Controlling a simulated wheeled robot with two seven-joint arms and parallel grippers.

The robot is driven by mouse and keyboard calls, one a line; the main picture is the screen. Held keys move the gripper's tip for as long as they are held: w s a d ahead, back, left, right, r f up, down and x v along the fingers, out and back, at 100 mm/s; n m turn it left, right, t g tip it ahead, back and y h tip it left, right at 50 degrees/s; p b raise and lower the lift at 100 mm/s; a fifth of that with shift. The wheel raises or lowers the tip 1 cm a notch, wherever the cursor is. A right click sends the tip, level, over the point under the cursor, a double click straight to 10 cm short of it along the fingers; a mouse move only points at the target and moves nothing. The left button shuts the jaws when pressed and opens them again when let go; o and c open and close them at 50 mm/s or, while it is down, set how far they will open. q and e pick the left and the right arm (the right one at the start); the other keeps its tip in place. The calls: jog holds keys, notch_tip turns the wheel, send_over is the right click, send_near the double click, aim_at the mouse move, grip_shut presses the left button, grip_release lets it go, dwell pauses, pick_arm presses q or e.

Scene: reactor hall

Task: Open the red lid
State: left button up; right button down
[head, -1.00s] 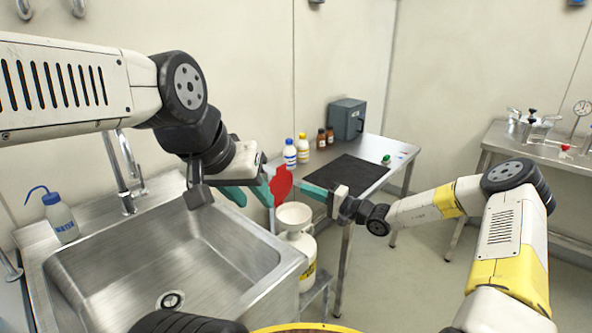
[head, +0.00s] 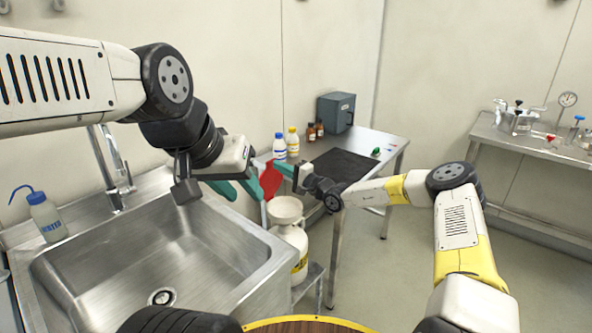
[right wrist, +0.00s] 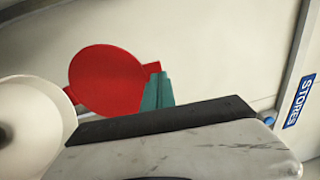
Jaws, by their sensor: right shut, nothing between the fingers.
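The red lid (head: 270,181) is a round disc standing up steeply at the far left rim of the white funnel (head: 286,208), whose mouth is uncovered. The funnel sits on a white jug (head: 295,240) with a yellow label. In the right wrist view the lid (right wrist: 107,80) shows its face and a small tab beside my fingers. My right gripper (head: 282,167) is shut and empty at the lid's upper right edge; whether it touches is unclear. It also shows in the right wrist view (right wrist: 158,91). My left gripper (head: 242,191) is open and empty, left of the lid, above the sink's edge.
A steel sink (head: 60,285) with a tap and a wash bottle (head: 46,218) lies left. Behind the jug, a steel table holds a black mat (head: 342,166), bottles (head: 280,149) and a grey box (head: 336,112). Another bench (head: 490,135) stands right, with open floor between.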

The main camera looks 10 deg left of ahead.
aim_at(271, 161)
jog(key=shift+w+a, duration=0.35)
jog(key=shift+a, duration=0.2)
jog(key=shift+r, duration=0.1)
jog(key=shift+g+h, duration=0.8)
jog(key=shift+h, duration=0.1)
jog(key=a, duration=0.1)
jog(key=w+a, duration=0.2)
jog(key=shift+w+a+r, duration=0.15)
jog(key=shift+a+r, duration=0.2)
jog(key=shift+w+a, duration=0.2)
